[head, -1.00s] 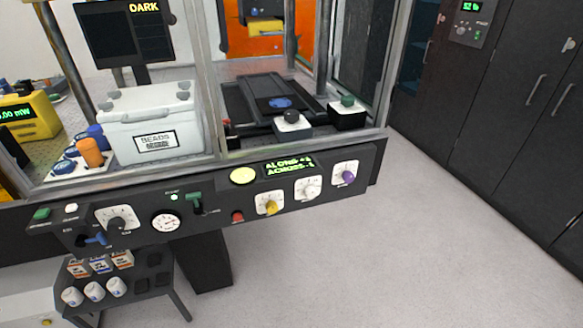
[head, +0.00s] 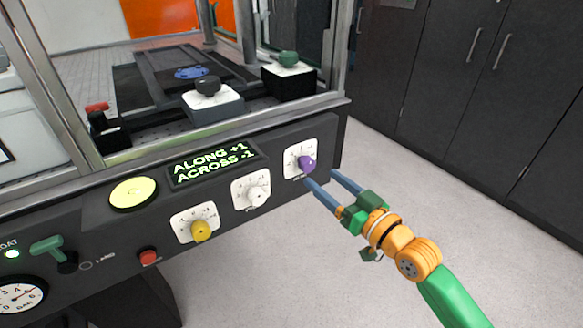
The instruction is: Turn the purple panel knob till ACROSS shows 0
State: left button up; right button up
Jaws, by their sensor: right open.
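The purple panel knob (head: 306,164) sits on a white dial plate at the right end of the dark front panel. The green-lit display (head: 213,165) on the panel reads ALONG +1 and ACROSS -1. My right gripper (head: 318,178) is open, its two blue fingers pointing at the panel. The fingertips are just below and to the right of the purple knob, and one tip looks close to it. I cannot tell whether either finger touches it. Nothing is between the fingers. My left gripper is out of view.
A white knob (head: 257,194) and a yellow knob (head: 201,230) sit left of the purple one. A red button (head: 148,257), a round yellow light (head: 134,194) and a green lever (head: 47,248) are further left. Metal frame posts rise above the panel. The floor at right is clear before dark cabinets (head: 470,80).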

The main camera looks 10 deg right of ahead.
aim_at(310, 167)
jog(key=x, duration=0.5)
jog(key=shift+r, duration=0.2)
jog(key=shift+w+a, duration=0.15)
jog(key=shift+w, duration=0.1)
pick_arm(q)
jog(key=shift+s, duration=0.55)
pick_arm(e)
jog(key=shift+s, duration=0.1)
grip_shut()
jog(key=shift+m+p, duration=0.6)
jog(key=shift+m, duration=0.1)
jog(key=shift+m+p, duration=0.65)
jog(key=shift+m, duration=0.55)
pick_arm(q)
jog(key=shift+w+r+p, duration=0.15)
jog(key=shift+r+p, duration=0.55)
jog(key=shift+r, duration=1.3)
pick_arm(e)
jog(key=shift+m, duration=2.5)
